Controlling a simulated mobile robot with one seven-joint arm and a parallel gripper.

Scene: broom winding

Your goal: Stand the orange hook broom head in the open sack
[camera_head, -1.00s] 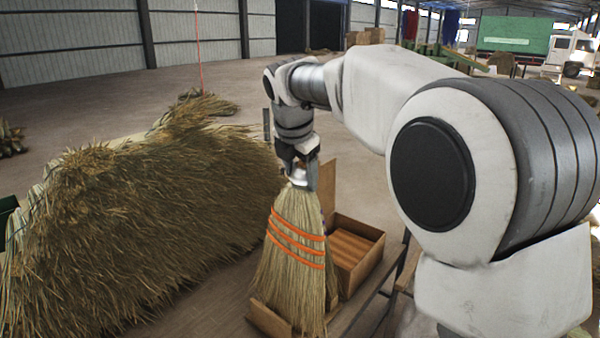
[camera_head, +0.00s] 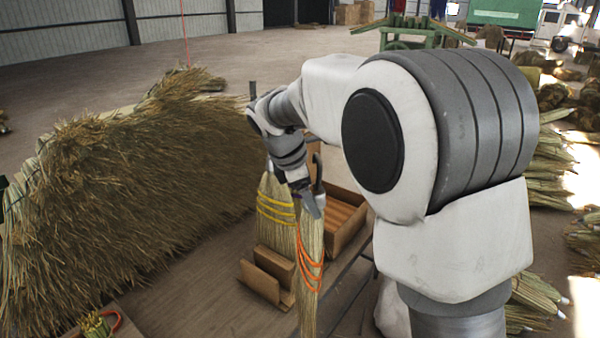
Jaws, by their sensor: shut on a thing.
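The orange-banded broom head (camera_head: 311,245) hangs bristles down below my gripper (camera_head: 313,203), seen nearly edge on. My gripper is shut on its narrow top; the fingertips are partly hidden by the wrist. A dark curved piece (camera_head: 318,172), perhaps a hook, rises just above the grip. The broom's lower end runs close to the bottom edge of the picture. I cannot make out an open sack for certain; a pale crumpled shape (camera_head: 390,310) shows below my arm, partly hidden by it.
A yellow-banded broom head (camera_head: 274,215) stands just left of the held one, behind an open cardboard holder (camera_head: 266,275). A cardboard box (camera_head: 346,222) with orange-brown contents is behind. A large straw pile (camera_head: 120,190) fills the left. Straw bundles (camera_head: 540,295) lie at the right.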

